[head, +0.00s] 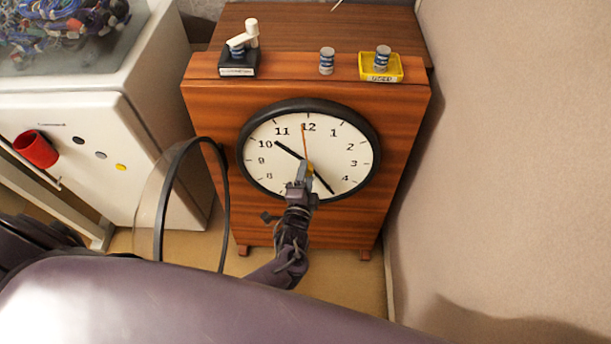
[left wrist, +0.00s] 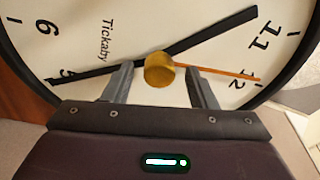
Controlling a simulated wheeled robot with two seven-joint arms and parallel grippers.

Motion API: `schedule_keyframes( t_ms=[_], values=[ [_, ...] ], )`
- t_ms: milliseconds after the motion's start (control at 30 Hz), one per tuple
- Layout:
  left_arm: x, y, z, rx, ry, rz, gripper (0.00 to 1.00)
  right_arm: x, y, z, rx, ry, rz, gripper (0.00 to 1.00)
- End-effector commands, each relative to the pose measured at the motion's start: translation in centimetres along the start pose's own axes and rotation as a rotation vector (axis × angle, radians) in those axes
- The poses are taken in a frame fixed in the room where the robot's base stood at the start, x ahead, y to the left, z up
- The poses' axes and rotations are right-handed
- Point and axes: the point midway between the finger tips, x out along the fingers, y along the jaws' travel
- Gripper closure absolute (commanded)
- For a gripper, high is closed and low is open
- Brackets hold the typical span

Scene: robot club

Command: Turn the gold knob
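The gold knob (left wrist: 159,70) is at the centre of the white clock face (head: 345,150), where the hands meet. In the head view it is small and mostly hidden by my gripper. My left gripper (head: 306,172) reaches up to the face from below. In the left wrist view its two fingers (left wrist: 160,75) stand apart on either side of the knob, with a visible gap on each side. It is open and holds nothing. The black hands and the thin orange hand (head: 304,140) spread from the knob. My right gripper is not in view.
The clock's round glass cover (head: 163,205) hangs open at the left. On the wooden cabinet (head: 220,110) stand a black stand (head: 238,68), a grey-and-blue cylinder (head: 327,60) and a yellow tray (head: 396,72) with another cylinder. A wall (head: 520,150) is close on the right.

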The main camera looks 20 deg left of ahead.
Motion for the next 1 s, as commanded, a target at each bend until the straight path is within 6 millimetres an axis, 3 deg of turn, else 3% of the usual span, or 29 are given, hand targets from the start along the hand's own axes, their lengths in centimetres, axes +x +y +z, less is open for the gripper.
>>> schedule_keyframes(
  t_ms=[267, 700, 1000],
  values=[
    [-0.4, 0.1, 0.1, 0.001, -0.002, 0.003, 0.48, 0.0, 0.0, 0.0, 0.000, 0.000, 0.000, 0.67],
    [-6.9, 0.1, 0.0, 0.001, 0.000, 0.003, 0.48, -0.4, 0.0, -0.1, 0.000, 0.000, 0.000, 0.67],
    [-7.8, 0.1, 0.0, 0.001, -0.001, 0.001, 0.48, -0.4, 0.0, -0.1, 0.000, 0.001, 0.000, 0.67]
  ],
)
